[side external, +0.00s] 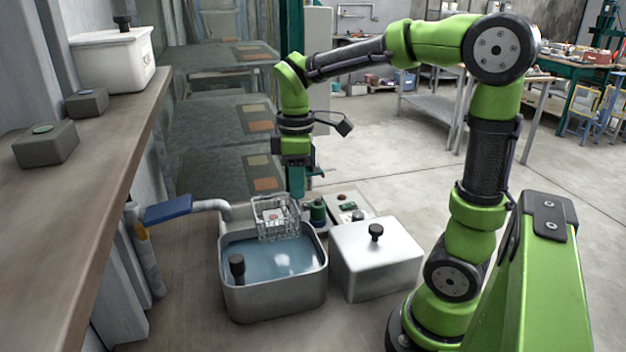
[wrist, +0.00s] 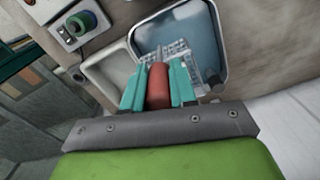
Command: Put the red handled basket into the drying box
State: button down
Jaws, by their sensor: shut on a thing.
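My gripper (side external: 297,196) points down at the back of a grey metal tub (side external: 275,300) holding blue water. In the wrist view, its teal fingers (wrist: 158,84) are shut on the red handle (wrist: 158,88) of a wire basket (wrist: 173,50). In the side view, the basket (side external: 274,218) hangs upright over the back part of the tub, above or just at the water; its exact height is unclear. A silver box (side external: 376,265) with a black-knobbed lid stands right of the tub. A white lidded box (side external: 112,60) is on the left shelf. No label marks either as the drying box.
A green-knobbed device (side external: 318,213) and a small panel (side external: 347,206) stand behind the tub and silver box. The wooden shelf (side external: 95,190) carries two grey blocks. A black knob (side external: 237,268) rises at the tub's left.

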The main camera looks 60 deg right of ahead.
jog(key=w+d+f, duration=0.1)
jog(key=w+d, duration=0.3)
jog(key=w, duration=0.3)
jog(key=w+d+f, duration=0.2)
jog(key=w+d, duration=0.2)
jog(key=w, duration=0.3)
notch_tip(320, 180, down, 10)
jog(key=shift+r, duration=0.15)
jog(key=shift+d, duration=0.1)
jog(key=shift+f, duration=0.2)
jog(key=c, duration=0.9)
grip_release()
jog(key=shift+r, duration=0.15)
